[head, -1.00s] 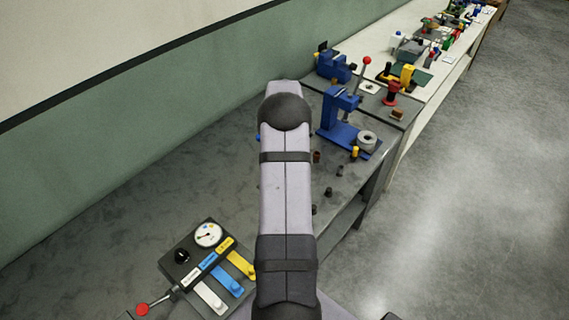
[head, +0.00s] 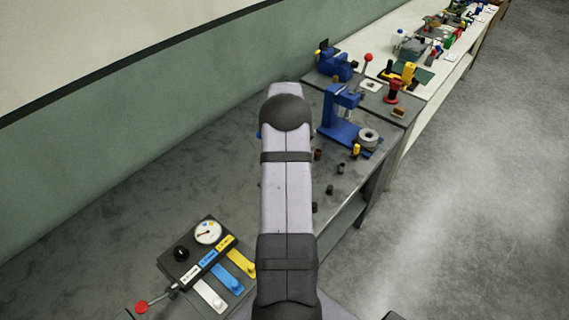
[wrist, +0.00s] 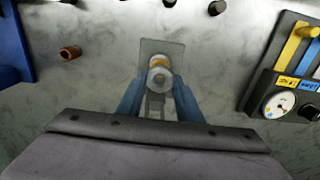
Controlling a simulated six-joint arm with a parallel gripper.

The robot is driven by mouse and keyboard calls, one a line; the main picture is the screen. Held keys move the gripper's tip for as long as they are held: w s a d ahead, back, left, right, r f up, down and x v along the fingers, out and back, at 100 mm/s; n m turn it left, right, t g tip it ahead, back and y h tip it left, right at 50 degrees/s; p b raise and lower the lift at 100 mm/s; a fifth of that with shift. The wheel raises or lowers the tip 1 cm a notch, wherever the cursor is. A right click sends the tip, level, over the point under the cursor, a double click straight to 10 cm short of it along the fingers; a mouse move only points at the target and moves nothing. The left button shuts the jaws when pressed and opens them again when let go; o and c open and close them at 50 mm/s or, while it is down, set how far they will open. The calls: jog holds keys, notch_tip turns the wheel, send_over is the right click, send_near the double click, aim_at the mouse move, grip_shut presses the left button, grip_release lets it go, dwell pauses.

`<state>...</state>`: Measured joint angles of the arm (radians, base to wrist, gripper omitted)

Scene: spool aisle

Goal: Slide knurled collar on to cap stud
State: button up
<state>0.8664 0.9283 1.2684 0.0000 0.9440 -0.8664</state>
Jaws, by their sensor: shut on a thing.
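In the wrist view my gripper (wrist: 160,84) has its two blue fingers closed around a small round grey-white piece (wrist: 160,76), which looks like the knurled collar. Just beyond it, in line with it, are a brass-coloured band (wrist: 159,61) and a pale round top, perhaps the cap and its stud. These stand over a grey rectangular plate (wrist: 150,47) on the bench. I cannot tell whether the collar is around the stud or only lined up with it. In the head view my own arm hides the gripper, the collar and the stud.
A gauge panel (head: 183,256) with white, blue and yellow levers stands at the front left. A blue press (head: 345,130) stands to the right of my arm. A brown cylinder (head: 317,155) and small dark knobs (head: 341,168) lie near the bench's right edge. Bare bench lies to the left.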

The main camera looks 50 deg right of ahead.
jog(key=shift+f+b, duration=1.15)
jog(key=shift+f, duration=0.9)
jog(key=o, duration=1.1)
jog(key=shift+r+b, duration=1.35)
jog(key=shift+r, duration=2.25)
